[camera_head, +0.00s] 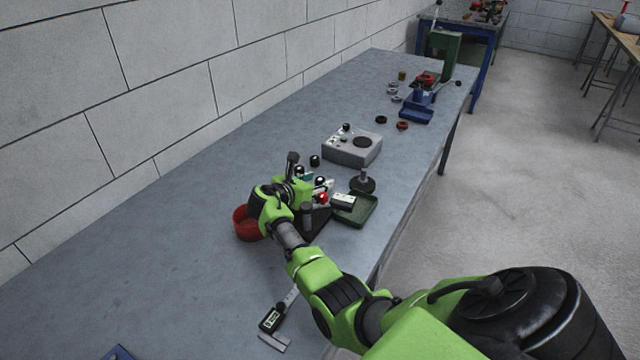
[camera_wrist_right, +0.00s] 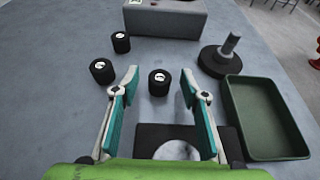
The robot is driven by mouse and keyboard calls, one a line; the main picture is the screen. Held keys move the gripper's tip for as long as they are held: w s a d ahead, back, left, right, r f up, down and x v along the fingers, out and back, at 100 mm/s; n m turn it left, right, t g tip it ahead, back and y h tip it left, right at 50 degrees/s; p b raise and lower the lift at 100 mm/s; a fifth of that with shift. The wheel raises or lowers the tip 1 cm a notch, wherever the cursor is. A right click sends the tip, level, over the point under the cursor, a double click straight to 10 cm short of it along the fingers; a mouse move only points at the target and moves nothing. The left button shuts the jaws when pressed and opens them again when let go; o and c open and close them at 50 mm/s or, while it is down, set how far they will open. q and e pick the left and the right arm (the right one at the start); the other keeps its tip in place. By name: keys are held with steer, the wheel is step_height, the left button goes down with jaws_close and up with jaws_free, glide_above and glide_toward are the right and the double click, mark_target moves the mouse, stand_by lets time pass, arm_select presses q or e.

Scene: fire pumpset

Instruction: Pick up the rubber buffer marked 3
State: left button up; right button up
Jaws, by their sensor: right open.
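Three short black cylinders with white top labels, the rubber buffers, stand upright on the grey table. In the right wrist view one is at the far left (camera_wrist_right: 120,42), one is nearer on the left (camera_wrist_right: 102,71), and one is near the middle (camera_wrist_right: 158,82). The label digits are too small to read, so I cannot tell which is marked 3. My right gripper (camera_wrist_right: 158,88) is open and empty. Its fingers point towards the middle buffer, which shows between the fingertips. In the head view the far buffer (camera_head: 314,160) stands beyond the gripper. My left gripper is not in view.
A green tray (camera_wrist_right: 236,118) and a dark round base with a post (camera_wrist_right: 214,60) stand right of the gripper. A grey box (camera_head: 350,153) is behind the buffers. A red bowl (camera_head: 241,226) is beside my wrist.

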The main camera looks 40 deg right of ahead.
steer(key=c, duration=1)
steer(key=shift+r, duration=0.1)
